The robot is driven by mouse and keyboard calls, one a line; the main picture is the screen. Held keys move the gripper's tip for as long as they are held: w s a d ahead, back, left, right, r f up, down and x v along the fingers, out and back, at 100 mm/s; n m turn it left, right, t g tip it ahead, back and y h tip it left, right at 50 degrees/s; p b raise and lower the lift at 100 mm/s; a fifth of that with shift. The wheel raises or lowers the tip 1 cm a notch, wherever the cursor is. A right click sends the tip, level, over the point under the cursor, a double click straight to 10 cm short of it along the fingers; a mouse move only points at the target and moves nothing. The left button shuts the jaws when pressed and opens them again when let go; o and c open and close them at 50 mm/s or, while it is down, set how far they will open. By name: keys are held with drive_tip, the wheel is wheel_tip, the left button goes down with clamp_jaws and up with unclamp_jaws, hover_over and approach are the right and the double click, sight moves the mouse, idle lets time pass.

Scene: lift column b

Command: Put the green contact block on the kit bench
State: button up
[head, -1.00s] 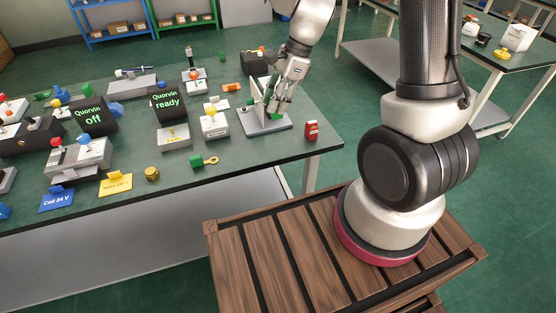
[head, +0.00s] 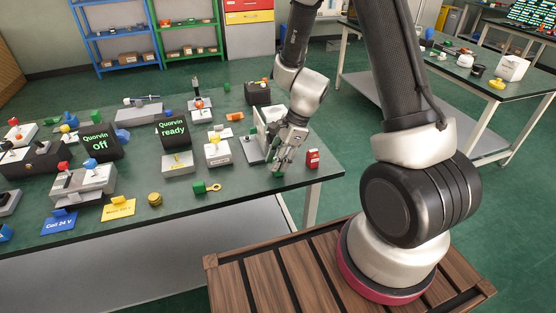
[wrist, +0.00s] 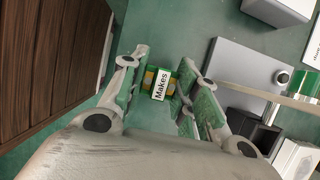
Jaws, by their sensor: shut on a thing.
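The green contact block (wrist: 150,79), with a white "Makes" label and an orange part, sits between the fingers of my gripper (wrist: 158,92) in the wrist view. My gripper is shut on it. In the head view my gripper (head: 282,160) hangs low over the right front corner of the green-topped bench (head: 240,196), and a bit of green shows below the fingertips. I cannot tell if the block touches the bench top. Another bench (head: 455,76) stands at the back right; no label shows which one is the kit bench.
A grey plate fixture (head: 250,150) stands just left of my gripper, and a red block (head: 313,158) close to its right. A green piece with a yellow ring (head: 205,187) lies further left. The far bench carries a white box (head: 512,68) and a yellow item (head: 496,84).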

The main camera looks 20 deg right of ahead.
drive_tip(key=shift+f, duration=0.15)
drive_tip(key=o, duration=1)
drive_tip(key=shift+c, duration=0.2)
drive_tip(key=v, duration=1.3)
drive_tip(key=s+d+r+n+t+h, duration=0.2)
drive_tip(key=s+d+r+n, duration=0.3)
drive_tip(key=s+r+n, duration=0.4)
drive_tip(key=s+d+r+n+t+h, duration=0.2)
drive_tip(key=s+d+r+n, duration=0.3)
drive_tip(key=s+r+n, duration=0.4)
drive_tip(key=shift+s+r, duration=0.3)
drive_tip(key=shift+s, duration=0.2)
